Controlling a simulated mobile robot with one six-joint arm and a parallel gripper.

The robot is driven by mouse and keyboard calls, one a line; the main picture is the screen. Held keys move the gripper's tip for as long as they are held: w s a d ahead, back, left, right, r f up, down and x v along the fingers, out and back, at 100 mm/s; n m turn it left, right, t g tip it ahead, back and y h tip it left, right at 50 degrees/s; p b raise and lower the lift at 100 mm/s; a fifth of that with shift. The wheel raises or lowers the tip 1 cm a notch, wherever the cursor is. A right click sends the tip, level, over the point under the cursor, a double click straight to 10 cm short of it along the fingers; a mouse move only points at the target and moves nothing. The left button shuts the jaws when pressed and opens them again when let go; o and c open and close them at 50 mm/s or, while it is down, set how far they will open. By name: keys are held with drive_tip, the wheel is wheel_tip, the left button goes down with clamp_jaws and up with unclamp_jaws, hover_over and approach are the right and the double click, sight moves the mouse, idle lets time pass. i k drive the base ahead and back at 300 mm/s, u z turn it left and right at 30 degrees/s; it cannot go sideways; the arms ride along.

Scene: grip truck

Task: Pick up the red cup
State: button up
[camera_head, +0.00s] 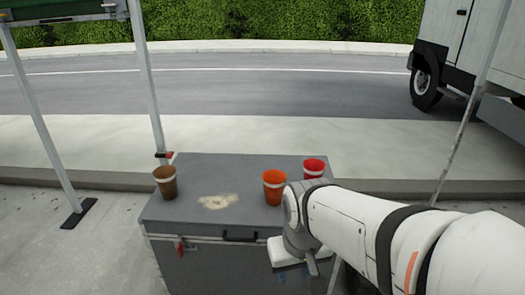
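The red cup (314,168) with a pale band stands upright at the back right of the grey case (190,227). Its lower right part is hidden behind my arm. My gripper (298,263) is at the front right of the case, nearer the camera than the red cup and apart from it. The gripper is seen partly behind my wrist, and its fingers are too unclear to tell whether they are open or shut.
An orange cup (273,188) stands just left of the red cup, close to my wrist. A brown cup (166,183) stands at the case's left edge. Thin poles (147,75) rise around the case; a truck (463,45) is behind right.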

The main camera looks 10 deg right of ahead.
sight(313, 168)
drive_tip(key=k, duration=0.45)
drive_tip(key=z, duration=0.5)
drive_tip(key=i, duration=1.5)
drive_tip(key=z, duration=0.05)
